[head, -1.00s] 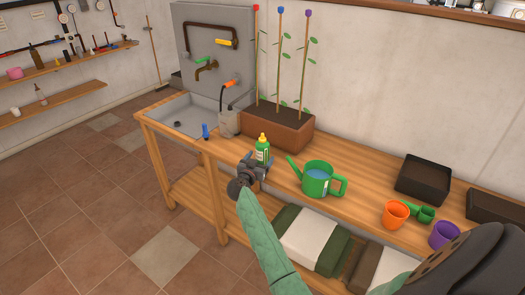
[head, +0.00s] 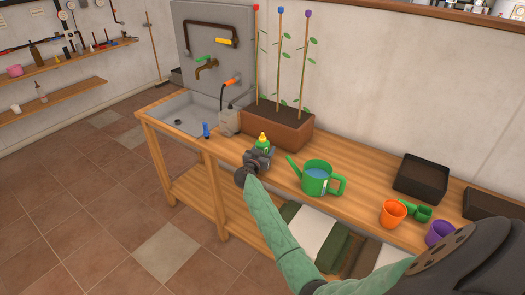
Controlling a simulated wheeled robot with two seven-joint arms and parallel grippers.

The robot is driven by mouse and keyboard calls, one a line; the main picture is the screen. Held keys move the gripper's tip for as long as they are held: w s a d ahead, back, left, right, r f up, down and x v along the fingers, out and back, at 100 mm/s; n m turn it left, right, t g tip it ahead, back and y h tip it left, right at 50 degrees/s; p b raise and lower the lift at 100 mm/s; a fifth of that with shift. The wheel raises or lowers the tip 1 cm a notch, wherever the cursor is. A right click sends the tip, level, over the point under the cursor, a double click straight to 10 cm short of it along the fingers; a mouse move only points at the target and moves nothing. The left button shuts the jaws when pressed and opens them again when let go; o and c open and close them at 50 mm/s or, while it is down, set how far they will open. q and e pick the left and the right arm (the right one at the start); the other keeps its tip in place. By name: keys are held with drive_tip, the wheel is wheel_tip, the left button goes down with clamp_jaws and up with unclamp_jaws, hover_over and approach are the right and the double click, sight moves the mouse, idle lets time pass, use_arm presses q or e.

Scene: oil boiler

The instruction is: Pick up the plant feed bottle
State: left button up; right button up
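The plant feed bottle (head: 263,143), green with a yellow cap, stands upright on the wooden bench (head: 290,188) in front of the planter. Only its cap and upper part show; my gripper hides the rest. My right gripper (head: 259,156), on the green-sleeved arm coming in from the lower right, is right at the bottle, in front of its body. Whether its fingers are around the bottle, open or closed on it is hidden. My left gripper is not in view.
A green watering can (head: 317,179) stands just right of the bottle. A brown planter (head: 278,131) with stakes is behind it, and a blue nozzle-like item (head: 206,131) is to the left. An orange pot (head: 393,213), purple pot (head: 440,233) and dark tray (head: 421,178) are farther right.

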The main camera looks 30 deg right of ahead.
sight(262, 134)
drive_tip(key=c, duration=0.7)
drive_tip(key=shift+o, duration=0.2)
drive_tip(key=shift+r, duration=0.1)
